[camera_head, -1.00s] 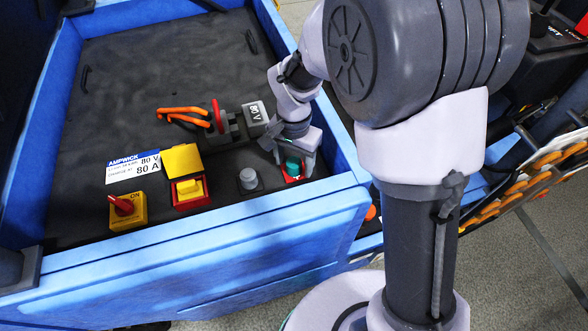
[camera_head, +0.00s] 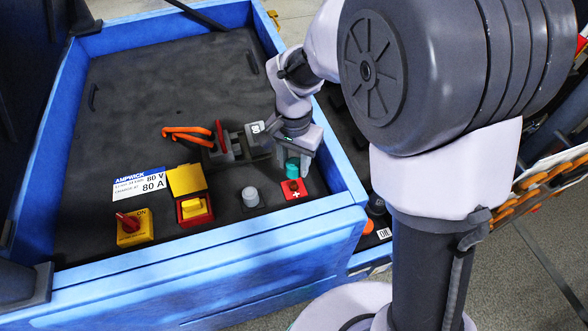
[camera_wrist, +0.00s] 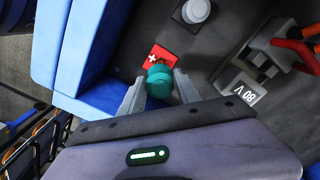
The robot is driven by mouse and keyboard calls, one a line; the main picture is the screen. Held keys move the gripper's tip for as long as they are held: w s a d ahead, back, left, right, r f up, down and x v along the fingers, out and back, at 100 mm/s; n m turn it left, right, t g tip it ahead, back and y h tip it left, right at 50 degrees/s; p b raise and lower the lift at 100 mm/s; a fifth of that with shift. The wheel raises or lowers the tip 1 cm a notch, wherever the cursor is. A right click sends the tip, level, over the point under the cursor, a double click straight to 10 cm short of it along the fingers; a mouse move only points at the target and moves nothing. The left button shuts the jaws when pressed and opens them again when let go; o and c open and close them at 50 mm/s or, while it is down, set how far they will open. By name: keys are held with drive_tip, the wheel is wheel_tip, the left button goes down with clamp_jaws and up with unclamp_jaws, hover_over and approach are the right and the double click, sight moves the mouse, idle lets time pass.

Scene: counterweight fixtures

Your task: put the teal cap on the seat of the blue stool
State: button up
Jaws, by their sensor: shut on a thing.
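The teal cap (camera_head: 292,168) is held between the fingers of my gripper (camera_head: 294,166), which is shut on it. The cap is just above the red square plate (camera_head: 296,193) with a white plus sign, at the near right corner of the blue-walled bay. In the wrist view the cap (camera_wrist: 159,81) sits between both fingertips (camera_wrist: 160,84), with the red plate (camera_wrist: 158,54) showing beyond it. I cannot make out a blue stool in either view.
Blue walls (camera_head: 200,272) rim the dark bay. A grey cap (camera_head: 250,197), a yellow-and-red switch (camera_head: 194,209), a red knob on a yellow box (camera_head: 130,226) and a connector with orange handles (camera_head: 188,134) stand nearby. The bay's far part is clear.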

drive_tip(key=shift+r, duration=1.2)
